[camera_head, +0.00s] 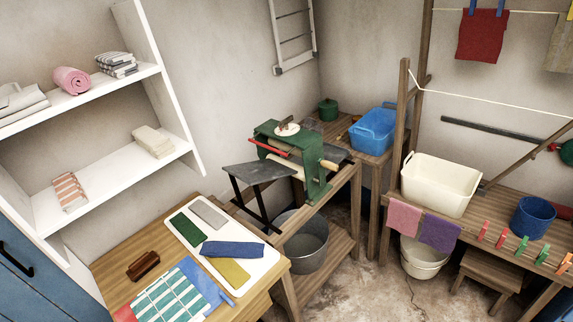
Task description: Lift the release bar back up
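A green wringer (319,180) with pale rollers stands on a wooden bench in the middle of the view. A red bar (268,147) lies across its near upper side, slanting slightly down to the right; I take this to be the release bar. A round white piece with a brown handle (287,127) sits on top of the wringer. A wooden crank grip (328,165) sticks out at its right. My gripper is not in view, so its state and its distance to the bar do not show.
A dark feed board (258,173) juts out left of the wringer, above a metal tub (303,243). A wooden table (115,263) with folded cloths stands in front left. White shelves (150,72) are at left. A cream basin (439,184) and blue tub (374,131) stand at right.

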